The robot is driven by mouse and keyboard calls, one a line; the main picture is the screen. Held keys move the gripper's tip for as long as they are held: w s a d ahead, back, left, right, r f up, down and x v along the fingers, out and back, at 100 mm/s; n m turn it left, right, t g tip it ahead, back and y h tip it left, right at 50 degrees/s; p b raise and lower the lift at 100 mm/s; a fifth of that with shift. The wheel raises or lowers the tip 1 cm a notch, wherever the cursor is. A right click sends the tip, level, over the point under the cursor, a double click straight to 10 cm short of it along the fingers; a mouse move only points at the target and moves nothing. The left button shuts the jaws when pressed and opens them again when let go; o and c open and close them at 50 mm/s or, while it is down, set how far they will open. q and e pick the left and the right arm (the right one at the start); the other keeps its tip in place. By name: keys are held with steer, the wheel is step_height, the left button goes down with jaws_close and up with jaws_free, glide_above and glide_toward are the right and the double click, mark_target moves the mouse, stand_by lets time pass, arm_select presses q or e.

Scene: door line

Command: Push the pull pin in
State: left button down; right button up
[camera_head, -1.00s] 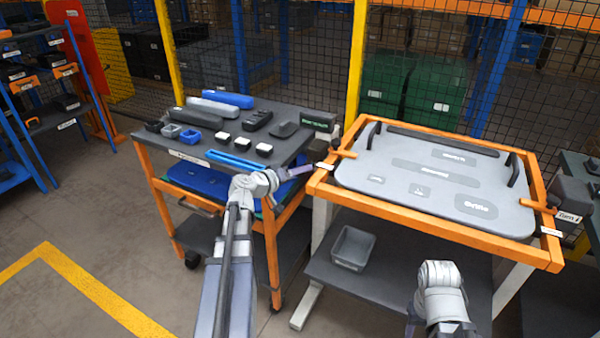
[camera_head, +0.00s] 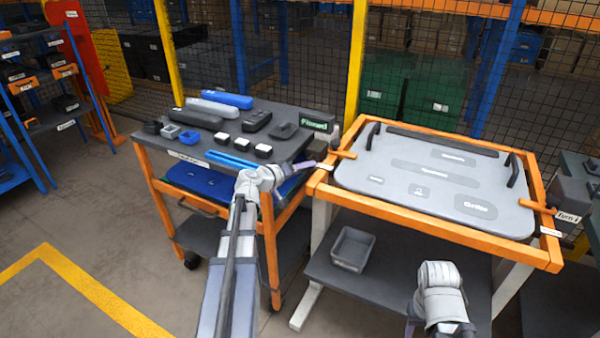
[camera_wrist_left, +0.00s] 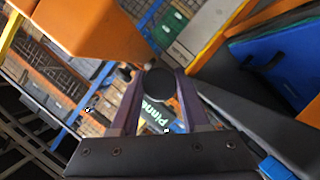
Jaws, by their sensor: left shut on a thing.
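The pull pin shows in the left wrist view as a dark round knob (camera_wrist_left: 158,83) between my two purple fingers, in front of an orange frame block (camera_wrist_left: 90,25). My left gripper (camera_head: 312,165) is shut on this knob at the left corner of the orange table frame (camera_head: 420,221). In the head view the knob is too small and covered to make out. A dark sign reading "Pinned" (camera_head: 314,122) stands just behind this corner. My right arm shows at the lower right, but its gripper is out of view.
A grey panel (camera_head: 410,205) with two black handles lies in the orange frame. Orange levers stick out at its left (camera_head: 343,154) and right (camera_head: 537,204) ends. A cart (camera_head: 215,150) with several boxes stands close on the left. A grey bin (camera_head: 353,249) sits on the lower shelf.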

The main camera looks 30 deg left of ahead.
arm_select(q)
steer(key=shift+w+a, duration=0.1)
steer(key=shift+w, duration=0.1)
steer(key=shift+c, duration=1.9)
jaws_free()
steer(key=p+v, duration=0.2)
steer(key=v, duration=0.5)
steer(key=shift+s, duration=0.35)
